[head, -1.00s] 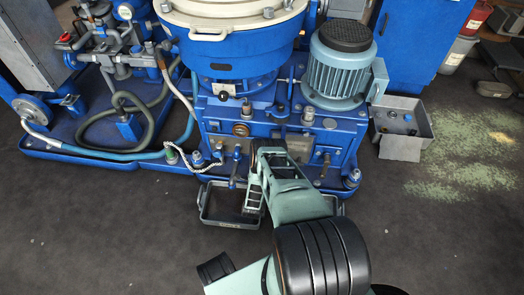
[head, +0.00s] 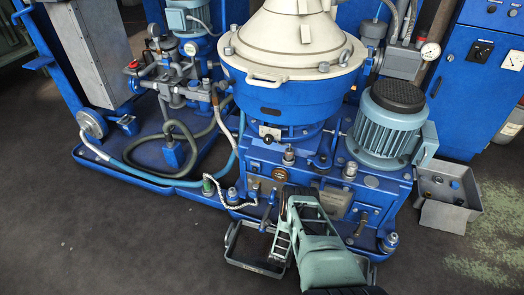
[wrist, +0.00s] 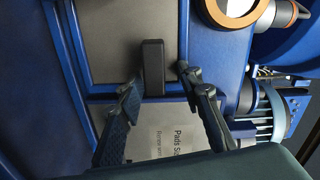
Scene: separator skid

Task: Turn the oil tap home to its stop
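My gripper (wrist: 158,86) is open in the wrist view, its two dark fingers spread apart. A black bar-shaped handle (wrist: 152,66), which looks like the oil tap's lever, stands between or just beyond the fingertips in front of a grey plate. I cannot tell whether either finger touches it. In the head view my gripper (head: 296,196) is at the front face of the blue separator base (head: 330,185). My arm hides the spot where it works, so the handle cannot be made out there.
A printed label plate (wrist: 178,145) lies behind the fingers. A round copper-rimmed fitting (wrist: 235,10) is at upper right. In the head view a dark tray (head: 245,252) sits on the floor below my arm, and the ribbed motor (head: 388,125) stands to the right. Floor at left is clear.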

